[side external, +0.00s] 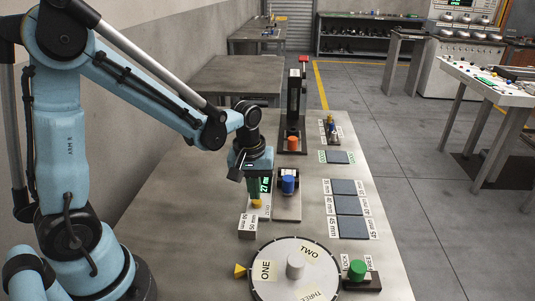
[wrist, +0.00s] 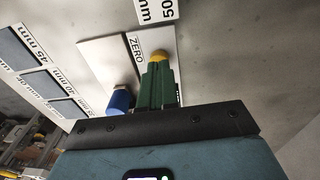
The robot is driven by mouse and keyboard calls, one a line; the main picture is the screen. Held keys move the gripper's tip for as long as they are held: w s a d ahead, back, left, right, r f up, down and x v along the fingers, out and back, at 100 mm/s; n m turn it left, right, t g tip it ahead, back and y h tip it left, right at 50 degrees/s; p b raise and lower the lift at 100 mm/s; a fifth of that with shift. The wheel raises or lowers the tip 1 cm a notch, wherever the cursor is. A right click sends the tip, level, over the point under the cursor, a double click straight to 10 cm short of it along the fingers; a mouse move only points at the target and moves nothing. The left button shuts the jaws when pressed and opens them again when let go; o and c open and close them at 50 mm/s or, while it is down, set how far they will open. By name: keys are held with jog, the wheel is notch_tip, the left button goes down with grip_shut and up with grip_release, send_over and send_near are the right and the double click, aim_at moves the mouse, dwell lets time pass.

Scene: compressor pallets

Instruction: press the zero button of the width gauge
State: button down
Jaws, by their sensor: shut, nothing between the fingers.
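The width gauge has a dark display reading 27 mm in green (side external: 265,185) and a pale base plate (side external: 288,209). Its yellow zero button (side external: 257,204) is partly hidden below my gripper (side external: 254,194). In the wrist view the yellow button (wrist: 159,55) shows just beyond the tips of my closed green fingers (wrist: 157,68), beside the ZERO label (wrist: 135,47). The fingers are shut and empty, pointing down at the button. Whether they touch it I cannot tell. A blue cylinder (side external: 288,184) stands on the gauge; it also shows in the wrist view (wrist: 121,100).
A round dial (side external: 296,281) with a yellow pointer and a green knob (side external: 357,269) are nearer. Dark pads (side external: 349,205) with mm labels lie to the right. An orange part (side external: 293,143) stands behind.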

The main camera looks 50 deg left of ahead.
aim_at(252, 208)
jog(key=shift+f, duration=0.55)
jog(key=shift+w+f, duration=0.15)
jog(key=shift+f, duration=0.85)
notch_tip(252, 208, up, 15)
jog(key=s, duration=0.1)
jog(key=shift+s+f, duration=0.15)
jog(key=shift+f, duration=0.05)
dwell(0.7)
